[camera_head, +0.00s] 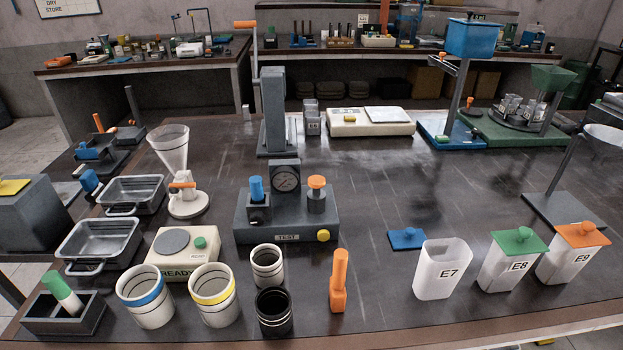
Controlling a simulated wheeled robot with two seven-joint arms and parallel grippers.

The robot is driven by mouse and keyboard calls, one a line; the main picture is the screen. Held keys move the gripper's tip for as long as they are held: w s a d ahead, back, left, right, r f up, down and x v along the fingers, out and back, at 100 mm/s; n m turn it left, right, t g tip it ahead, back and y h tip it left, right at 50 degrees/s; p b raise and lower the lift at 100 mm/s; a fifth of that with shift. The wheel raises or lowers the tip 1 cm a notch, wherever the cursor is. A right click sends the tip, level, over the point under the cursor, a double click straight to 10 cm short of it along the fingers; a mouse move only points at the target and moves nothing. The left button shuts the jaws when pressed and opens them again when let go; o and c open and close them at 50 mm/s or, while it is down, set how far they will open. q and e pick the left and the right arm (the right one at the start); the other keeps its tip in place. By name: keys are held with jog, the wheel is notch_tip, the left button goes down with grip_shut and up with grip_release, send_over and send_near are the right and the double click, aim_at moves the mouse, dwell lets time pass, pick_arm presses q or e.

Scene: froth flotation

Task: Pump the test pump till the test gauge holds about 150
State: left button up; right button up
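The test unit stands near the middle of the table, a dark grey base (290,228) with a label reading TEST on its front. The test gauge (286,178) is a round dark dial in a grey upright block; its reading is too small to make out. Left of the gauge a blue handle (257,188) stands up from a grey block. Right of it an orange knob (317,182) tops a grey cylinder. A yellow button (323,236) sits at the front right of the base. Neither of my grippers is in view.
In front of the unit stand a white cup (267,266), a black cup (274,311) and an orange tool (339,281). A READY-marked device (181,253) is to the left; a tall grey column (275,110) stands behind. The table right of the unit is fairly clear up to bin E7 (443,270).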

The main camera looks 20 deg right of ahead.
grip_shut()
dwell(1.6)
